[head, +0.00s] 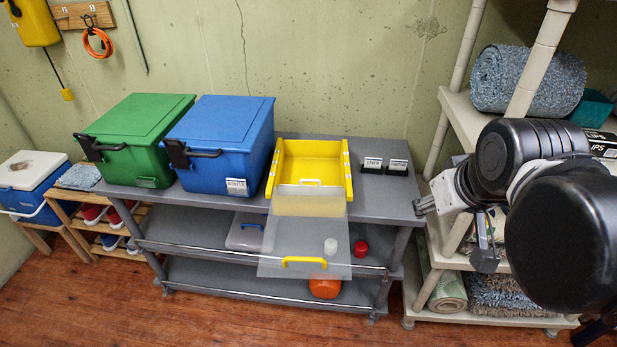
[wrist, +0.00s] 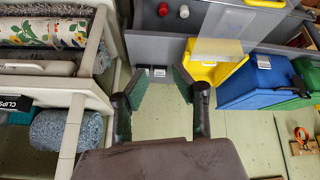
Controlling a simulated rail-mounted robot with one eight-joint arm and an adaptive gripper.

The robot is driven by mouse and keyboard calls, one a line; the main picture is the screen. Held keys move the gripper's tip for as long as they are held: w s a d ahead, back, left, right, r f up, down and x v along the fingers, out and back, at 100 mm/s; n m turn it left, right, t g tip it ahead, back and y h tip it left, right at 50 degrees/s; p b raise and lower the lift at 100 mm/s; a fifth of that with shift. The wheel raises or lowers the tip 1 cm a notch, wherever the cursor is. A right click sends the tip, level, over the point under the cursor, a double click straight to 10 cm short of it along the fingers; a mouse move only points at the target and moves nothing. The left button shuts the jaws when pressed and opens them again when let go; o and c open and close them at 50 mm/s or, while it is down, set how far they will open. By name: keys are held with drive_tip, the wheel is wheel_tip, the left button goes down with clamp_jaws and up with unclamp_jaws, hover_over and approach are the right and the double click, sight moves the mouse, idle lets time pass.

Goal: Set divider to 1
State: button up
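A yellow open tray (head: 347,172) sits on the grey bench, right of the blue box; it also shows in the wrist view (wrist: 204,72). I cannot tell which part is the divider, and no number is readable. My gripper (wrist: 158,84) is open and empty, right of the tray in the head view and apart from it.
Two small label stands (head: 372,163) are right of the tray. A blue box (head: 220,150) and green box (head: 135,140) stand left. A beige shelf rack (head: 455,105) with rolled rugs stands right, close to my arm. Bare floor (head: 100,315) lies in front.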

drive_tip(key=w+a+r+n+g, duration=0.15)
drive_tip(key=w+a+n, duration=0.25)
drive_tip(key=w, duration=0.4)
drive_tip(key=n+g+p, duration=0.2)
drive_tip(key=n+g, duration=0.1)
drive_tip(key=n, duration=0.9)
hover_over(307, 180)
drive_tip(key=s, duration=0.3)
wheel_tip(307, 180, down, 11)
drive_tip(key=w+f, duration=0.1)
drive_tip(key=f, duration=0.3)
drive_tip(key=w+f, duration=0.1)
drive_tip(key=f, duration=0.4)
drive_tip(key=w+f, duration=0.1)
drive_tip(key=f, duration=0.3)
drive_tip(key=shift+f+b, duration=0.35)
drive_tip(key=shift+b, duration=0.05)
drive_tip(key=shift+d, duration=0.1)
drive_tip(key=shift+c, duration=0.5)
clamp_jaws()
